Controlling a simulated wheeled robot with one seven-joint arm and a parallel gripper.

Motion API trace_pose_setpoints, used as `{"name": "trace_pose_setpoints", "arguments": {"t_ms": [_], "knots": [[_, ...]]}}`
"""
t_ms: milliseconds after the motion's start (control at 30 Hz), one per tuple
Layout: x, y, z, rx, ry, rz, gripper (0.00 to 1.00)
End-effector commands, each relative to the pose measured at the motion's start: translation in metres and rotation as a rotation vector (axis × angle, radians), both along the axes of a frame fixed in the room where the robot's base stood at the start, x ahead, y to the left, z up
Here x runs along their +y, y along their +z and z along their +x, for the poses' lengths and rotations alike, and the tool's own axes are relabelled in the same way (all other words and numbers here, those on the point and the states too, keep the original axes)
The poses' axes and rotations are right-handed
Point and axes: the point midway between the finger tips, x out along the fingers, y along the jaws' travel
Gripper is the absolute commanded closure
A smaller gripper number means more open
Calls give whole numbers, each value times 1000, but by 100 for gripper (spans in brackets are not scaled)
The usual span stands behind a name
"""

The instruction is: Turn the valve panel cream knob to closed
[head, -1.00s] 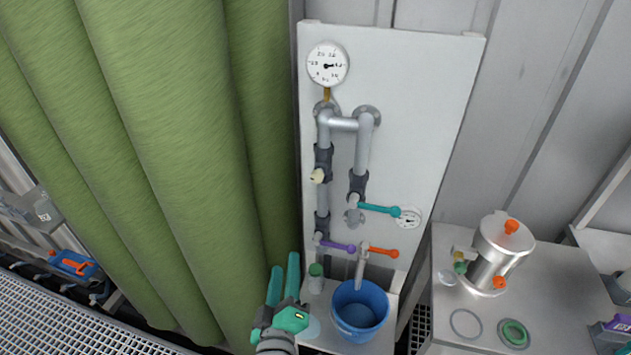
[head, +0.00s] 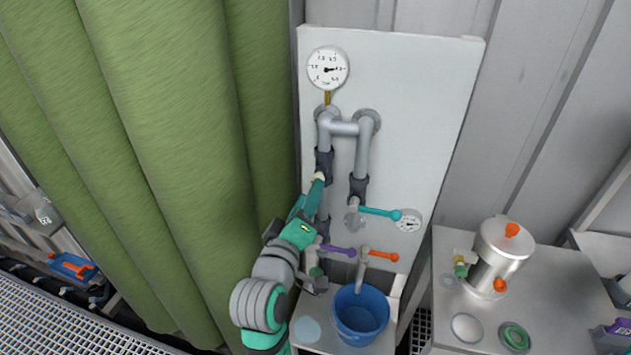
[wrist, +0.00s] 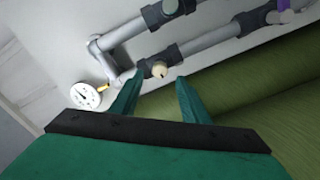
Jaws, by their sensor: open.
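The valve panel (head: 425,110) is a white board with grey pipes. The cream knob (head: 319,177) sits on the left pipe, mostly covered by my gripper in the head view. In the wrist view the cream knob (wrist: 159,69) shows just beyond the fingertips, roughly between them. My gripper (head: 316,186) has teal fingers pointed up at the knob. In the wrist view my gripper (wrist: 160,78) is open and empty, its fingers apart. I cannot tell whether a finger touches the knob.
A teal lever (head: 378,211), a purple lever (head: 338,250) and an orange lever (head: 383,255) stick out of the panel nearby. A gauge (head: 328,68) is above. A blue bucket (head: 360,314) stands below. Green curtain folds (head: 150,120) hang close on the left.

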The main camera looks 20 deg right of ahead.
Motion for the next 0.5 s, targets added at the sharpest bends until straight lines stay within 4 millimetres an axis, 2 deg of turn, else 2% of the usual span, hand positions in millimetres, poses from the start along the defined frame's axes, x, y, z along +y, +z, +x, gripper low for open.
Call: {"name": "trace_pose_setpoints", "arguments": {"t_ms": [200, 500], "knots": [[-21, 0, 30, 0, -1, 0, 58], [-34, 0, 50, 0, -1, 0, 58]]}}
